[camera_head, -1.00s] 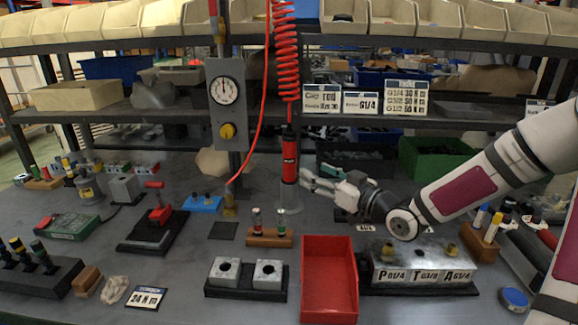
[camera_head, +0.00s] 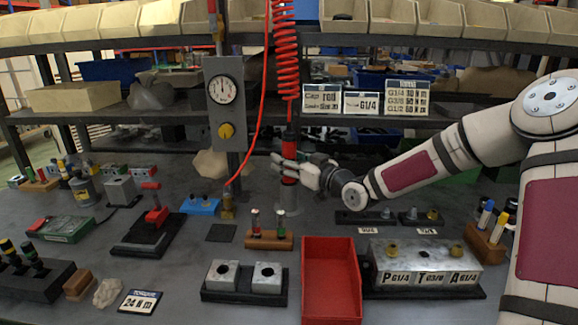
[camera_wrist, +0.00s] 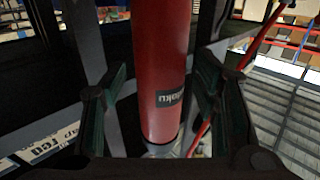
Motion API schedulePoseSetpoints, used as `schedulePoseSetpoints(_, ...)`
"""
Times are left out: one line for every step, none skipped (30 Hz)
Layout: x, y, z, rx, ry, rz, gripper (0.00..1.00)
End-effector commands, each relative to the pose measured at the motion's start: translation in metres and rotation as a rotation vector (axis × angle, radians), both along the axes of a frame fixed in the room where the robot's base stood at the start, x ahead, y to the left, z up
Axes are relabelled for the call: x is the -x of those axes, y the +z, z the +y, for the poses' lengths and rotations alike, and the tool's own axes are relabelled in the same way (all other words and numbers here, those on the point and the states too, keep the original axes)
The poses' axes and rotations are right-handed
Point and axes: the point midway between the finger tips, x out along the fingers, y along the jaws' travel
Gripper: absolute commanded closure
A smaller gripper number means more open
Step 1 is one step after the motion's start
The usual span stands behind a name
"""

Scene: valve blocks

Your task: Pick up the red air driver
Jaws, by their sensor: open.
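The red air driver (camera_head: 289,150) hangs upright under a coiled red hose, above the back middle of the bench. In the wrist view its red body (camera_wrist: 160,60), with a dark label, stands between my two fingers. My gripper (camera_head: 288,168) reaches it from the right, with its fingers at the driver's lower part. In the wrist view my gripper (camera_wrist: 160,100) is open, with a gap showing on both sides of the driver. The driver's lower end sits at or just above a grey cylindrical holder (camera_head: 288,200); the exact contact is unclear.
A gauge panel with a yellow knob (camera_head: 224,104) stands left of the driver. A red hose (camera_head: 258,130) hangs between them. In front are a wooden block with small parts (camera_head: 270,241), an empty red bin (camera_head: 331,285) and a metal valve block (camera_head: 425,262).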

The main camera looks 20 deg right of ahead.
Motion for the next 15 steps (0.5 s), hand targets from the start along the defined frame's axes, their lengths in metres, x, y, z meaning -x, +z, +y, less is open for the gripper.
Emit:
schedulePoseSetpoints(-0.0001, 0.0001, 0.0002, 0.000, 0.000, 0.000, 0.45)
schedulePoseSetpoints(0.0000, 0.0002, 0.0001, 0.000, 0.000, 0.000, 0.45)
schedulePoseSetpoints(0.0000, 0.0003, 0.0001, 0.000, 0.000, 0.000, 0.45)
schedulePoseSetpoints(0.0000, 0.0003, 0.0001, 0.000, 0.000, 0.000, 0.45)
schedulePoseSetpoints(0.0000, 0.0003, 0.0001, 0.000, 0.000, 0.000, 0.45)
schedulePoseSetpoints(0.0002, 0.0003, 0.0001, 0.000, 0.000, 0.000, 0.54)
schedulePoseSetpoints(0.0001, 0.0003, 0.0000, 0.000, 0.000, 0.000, 0.61)
schedulePoseSetpoints(0.0002, 0.0003, 0.0001, 0.000, 0.000, 0.000, 0.68)
schedulePoseSetpoints(0.0002, 0.0003, 0.0001, 0.000, 0.000, 0.000, 0.77)
schedulePoseSetpoints(0.0002, 0.0002, 0.0000, 0.000, 0.000, 0.000, 0.84)
schedulePoseSetpoints(0.0003, 0.0002, 0.0001, 0.000, 0.000, 0.000, 0.91)
schedulePoseSetpoints(0.0003, 0.0002, 0.0001, 0.000, 0.000, 0.000, 1.00)
schedulePoseSetpoints(0.0003, 0.0002, 0.0001, 0.000, 0.000, 0.000, 1.00)
schedulePoseSetpoints(0.0003, 0.0002, 0.0001, 0.000, 0.000, 0.000, 1.00)
schedulePoseSetpoints(-0.0001, 0.0022, 0.0004, 0.000, 0.001, -0.005, 1.00)
